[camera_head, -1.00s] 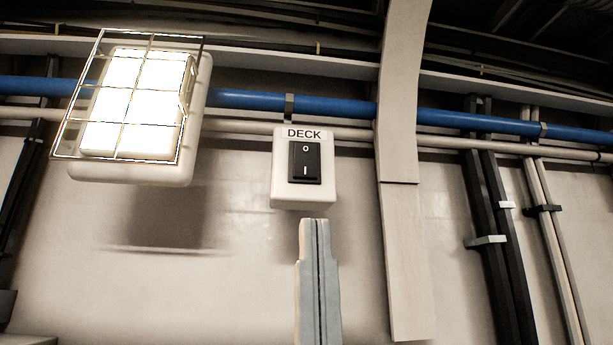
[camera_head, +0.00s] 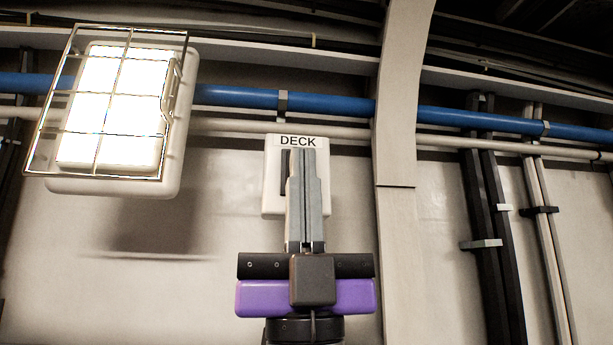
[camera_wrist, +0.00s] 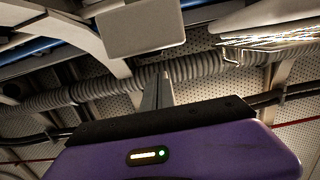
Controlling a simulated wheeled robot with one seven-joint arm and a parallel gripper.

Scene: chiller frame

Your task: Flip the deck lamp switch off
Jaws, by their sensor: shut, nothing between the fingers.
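The white switch box labelled DECK (camera_head: 270,195) is on the wall in the middle of the head view. Its black rocker switch (camera_head: 285,165) is mostly hidden behind my fingers; only a dark strip shows at their left, so its position cannot be read. My gripper (camera_head: 307,150) is shut and empty, its grey fingers pointing up in front of the box. Whether they touch the rocker cannot be told. In the wrist view a pale box, probably the switch box (camera_wrist: 140,28), is above my fingertips. The caged deck lamp (camera_head: 115,110) glows bright white at the upper left.
A blue pipe (camera_head: 345,106) and a beige pipe run across the wall behind the box. A pale vertical rib (camera_head: 396,230) stands close to the right of my gripper. Dark vertical conduits (camera_head: 485,220) are farther right. The wall below the lamp is open.

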